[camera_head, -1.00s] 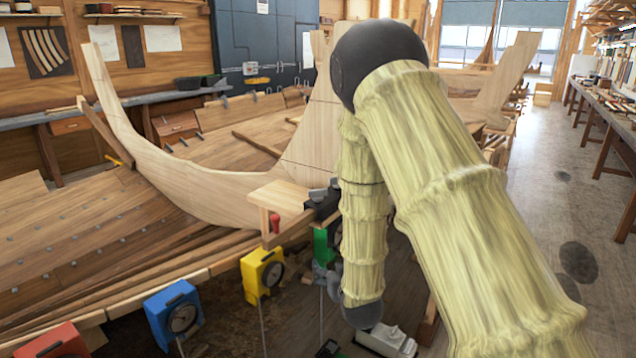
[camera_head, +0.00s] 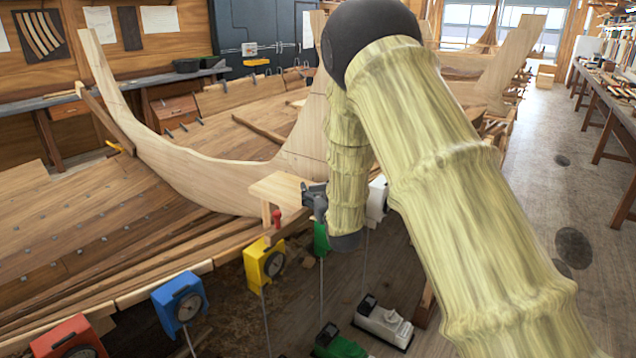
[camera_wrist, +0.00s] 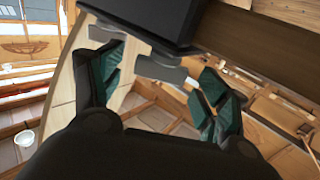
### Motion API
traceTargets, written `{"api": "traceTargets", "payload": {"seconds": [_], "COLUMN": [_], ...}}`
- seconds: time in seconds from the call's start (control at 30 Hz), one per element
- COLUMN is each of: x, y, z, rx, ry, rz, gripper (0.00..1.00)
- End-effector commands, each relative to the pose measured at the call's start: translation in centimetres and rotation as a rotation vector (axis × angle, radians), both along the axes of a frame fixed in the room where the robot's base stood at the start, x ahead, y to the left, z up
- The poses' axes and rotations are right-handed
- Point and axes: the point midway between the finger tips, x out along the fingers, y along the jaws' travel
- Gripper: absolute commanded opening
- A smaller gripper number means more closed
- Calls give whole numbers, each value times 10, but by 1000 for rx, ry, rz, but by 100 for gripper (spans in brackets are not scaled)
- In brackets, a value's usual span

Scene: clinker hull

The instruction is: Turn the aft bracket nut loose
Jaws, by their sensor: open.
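In the wrist view a black block (camera_wrist: 150,14) hangs at the top, with two small grey wing-shaped pieces below it. The nearer grey piece (camera_wrist: 160,69) lies between the fingers of my gripper (camera_wrist: 158,88), and the other (camera_wrist: 104,33) is beyond the left finger. I cannot tell which is the aft nut. My gripper is open, with dark fingers and teal pads, and holds nothing; I cannot tell whether it touches the grey piece. In the head view grey and dark parts (camera_head: 316,203) show at the wooden shelf's end, partly hidden by my sleeved arm.
Red (camera_head: 66,340), blue (camera_head: 179,303) and yellow (camera_head: 264,264) dial boxes line the hull edge. Green (camera_head: 338,344) and white (camera_head: 384,323) devices stand on the floor.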

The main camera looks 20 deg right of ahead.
Motion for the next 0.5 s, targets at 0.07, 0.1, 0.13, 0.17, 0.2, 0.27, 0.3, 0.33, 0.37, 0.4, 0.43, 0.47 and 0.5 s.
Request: {"api": "traceTargets", "payload": {"seconds": [0.07,0.1,0.13,0.17,0.2,0.27,0.3,0.33,0.37,0.4,0.43,0.47,0.5], "x": [10,13,16,18,20,23,24,24,25,25,25,25,25], "y": [0,-1,-1,-1,-1,-1,-1,-1,-1,-1,-1,-1,-1], "z": [2,1,1,1,1,1,0,0,0,0,0,-1,-1], "rx": [0,0,0,0,0,0,0,0,0,0,0,0,0], "ry": [0,2,1,1,0,0,1,1,1,1,1,1,1], "rz": [0,0,0,0,0,0,0,0,0,0,0,0,0], "gripper": [75,75,75,75,75,75,75,75,75,75,75,75,75]}}
